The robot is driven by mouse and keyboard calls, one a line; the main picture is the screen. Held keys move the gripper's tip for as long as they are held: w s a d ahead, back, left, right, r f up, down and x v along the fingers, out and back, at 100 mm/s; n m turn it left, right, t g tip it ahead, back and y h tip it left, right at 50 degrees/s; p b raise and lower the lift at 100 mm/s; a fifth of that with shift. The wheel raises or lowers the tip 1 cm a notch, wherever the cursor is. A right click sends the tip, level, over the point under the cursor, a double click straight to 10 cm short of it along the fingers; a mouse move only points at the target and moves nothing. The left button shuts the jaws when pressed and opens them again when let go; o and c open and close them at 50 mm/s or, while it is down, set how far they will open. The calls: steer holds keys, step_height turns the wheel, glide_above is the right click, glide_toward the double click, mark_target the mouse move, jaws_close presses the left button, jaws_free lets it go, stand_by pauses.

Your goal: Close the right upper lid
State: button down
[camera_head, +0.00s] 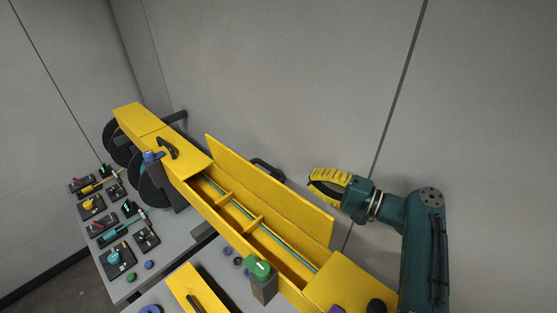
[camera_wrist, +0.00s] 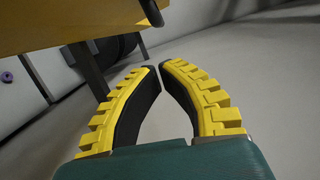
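The right upper lid (camera_head: 265,190) is a long yellow panel standing open, near upright, along the back edge of the yellow box. Its black handle (camera_head: 267,169) is on the far side, partly hidden by the panel. The box's open compartment (camera_head: 232,212) shows a teal cable and dividers inside. My gripper (camera_head: 312,178) is behind the lid, to the right of the handle and apart from it. In the wrist view the gripper's yellow-backed fingers (camera_wrist: 160,69) have their tips almost together with nothing between them. A yellow panel (camera_wrist: 75,25) and a black handle end (camera_wrist: 152,12) show at upper left.
The left lid (camera_head: 185,153) lies closed with a black handle. A green-knobbed clamp (camera_head: 259,269) stands at the front of the box. A grey table (camera_head: 170,252) with several tool fixtures is at left. The wall behind is bare, with free room around my gripper.

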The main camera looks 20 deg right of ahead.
steer(key=b+x, duration=0.4)
steer(key=x, duration=0.4)
steer(key=shift+w+a+b, duration=0.25)
steer(key=shift+a+b, duration=0.1)
steer(key=shift+b, duration=0.05)
steer(key=shift+s+r+p, duration=0.1)
steer(key=shift+r+p, duration=0.05)
steer(key=shift+p, duration=0.15)
